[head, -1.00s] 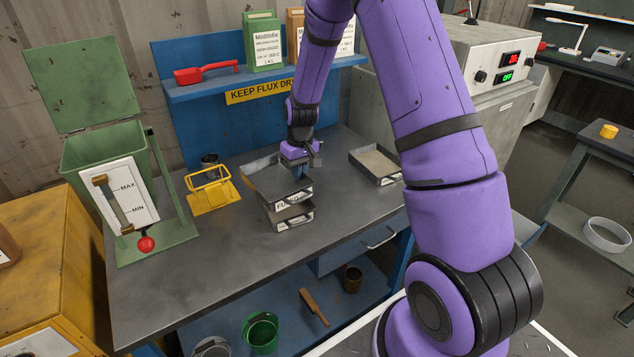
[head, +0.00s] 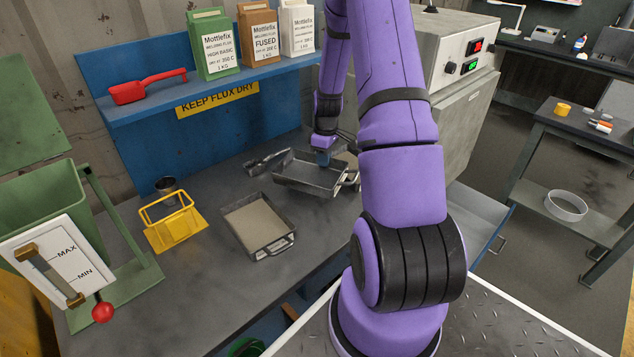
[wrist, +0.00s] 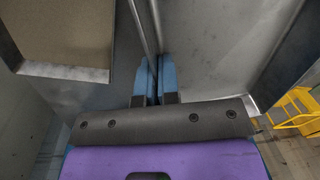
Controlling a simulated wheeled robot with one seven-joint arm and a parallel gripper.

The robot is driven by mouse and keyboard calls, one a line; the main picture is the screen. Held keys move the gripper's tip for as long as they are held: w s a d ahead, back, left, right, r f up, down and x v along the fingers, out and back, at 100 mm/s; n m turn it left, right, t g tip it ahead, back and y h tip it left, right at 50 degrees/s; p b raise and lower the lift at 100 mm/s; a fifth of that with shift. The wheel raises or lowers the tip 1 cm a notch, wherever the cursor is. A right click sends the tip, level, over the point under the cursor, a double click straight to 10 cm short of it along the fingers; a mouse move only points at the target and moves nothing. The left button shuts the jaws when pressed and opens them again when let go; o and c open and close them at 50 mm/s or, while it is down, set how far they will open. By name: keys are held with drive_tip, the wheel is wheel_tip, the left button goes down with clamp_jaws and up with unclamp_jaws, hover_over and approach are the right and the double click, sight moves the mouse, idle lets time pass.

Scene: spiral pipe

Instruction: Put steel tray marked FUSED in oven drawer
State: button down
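My gripper (head: 322,155) is shut on the wall of an empty-looking steel tray (head: 300,178) over the bench; I cannot tell whether this tray touches the surface. In the wrist view my fingertips (wrist: 155,75) pinch the thin wall, with bare metal inside (wrist: 205,40) to the right. A second steel tray (head: 291,241), holding grey-beige flux, sits on the bench at front left. Part of another filled tray shows in the wrist view (wrist: 60,72), left of my fingers. No tray marking is readable now.
A green hopper (head: 45,215) stands far left. A blue shelf (head: 215,85) carries a red scoop (head: 147,87) and flux packs.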

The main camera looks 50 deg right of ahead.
sight(323, 176)
drive_tip(key=shift+f, duration=3.35)
drive_tip(key=c, duration=1.4)
unclamp_jaws()
drive_tip(key=shift+f, duration=0.15)
drive_tip(key=shift+o, duration=0.2)
